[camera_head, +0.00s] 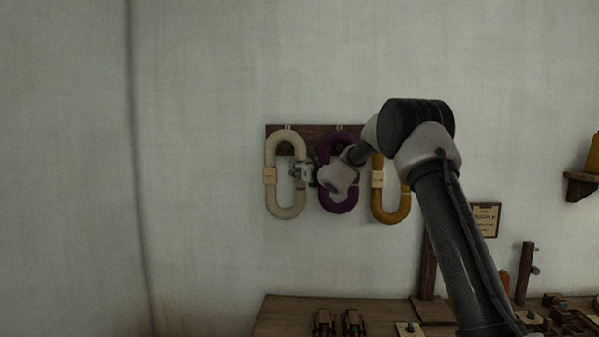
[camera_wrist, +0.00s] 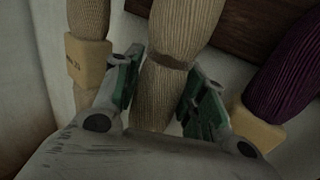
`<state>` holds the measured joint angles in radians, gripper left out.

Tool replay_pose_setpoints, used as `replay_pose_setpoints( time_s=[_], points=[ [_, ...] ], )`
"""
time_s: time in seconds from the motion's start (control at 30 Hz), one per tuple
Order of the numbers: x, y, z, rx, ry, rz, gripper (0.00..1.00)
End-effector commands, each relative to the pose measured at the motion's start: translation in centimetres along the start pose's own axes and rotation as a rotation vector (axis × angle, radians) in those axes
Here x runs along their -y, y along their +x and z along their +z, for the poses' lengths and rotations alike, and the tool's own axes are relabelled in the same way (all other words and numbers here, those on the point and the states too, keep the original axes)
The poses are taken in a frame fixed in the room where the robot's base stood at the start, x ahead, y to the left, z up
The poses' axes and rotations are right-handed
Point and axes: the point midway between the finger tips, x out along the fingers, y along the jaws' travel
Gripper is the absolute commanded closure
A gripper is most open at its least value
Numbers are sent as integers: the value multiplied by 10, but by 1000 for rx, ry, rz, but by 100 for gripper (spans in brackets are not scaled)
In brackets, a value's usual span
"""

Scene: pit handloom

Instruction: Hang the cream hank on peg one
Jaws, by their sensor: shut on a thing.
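The cream hank (camera_head: 271,196) is an upright oval loop in front of the left end of a dark wooden peg board (camera_head: 273,129) on the wall. A pale tag is on its left side. My gripper (camera_head: 303,173) is at its right side. In the wrist view, my gripper (camera_wrist: 160,88) has a finger on each side of one strand of the cream hank (camera_wrist: 182,28) and is shut on it, just below a brown band. The hank's top is at peg one's place, but I cannot tell whether it rests on the peg.
A purple hank (camera_head: 338,205) hangs in the middle, partly behind my arm. A mustard hank (camera_head: 391,213) hangs at the right. A wooden table (camera_head: 285,315) with small items stands below. The wall at the left is clear.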

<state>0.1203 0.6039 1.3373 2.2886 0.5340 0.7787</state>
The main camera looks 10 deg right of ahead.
Motion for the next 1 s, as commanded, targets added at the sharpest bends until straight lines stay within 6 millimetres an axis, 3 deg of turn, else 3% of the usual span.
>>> replay_pose_setpoints(
  time_s=[0.4,1.0],
  points=[
    [18,27,-4,1,1,-1,88],
    [23,33,-15,-6,1,-2,88]
  ],
)
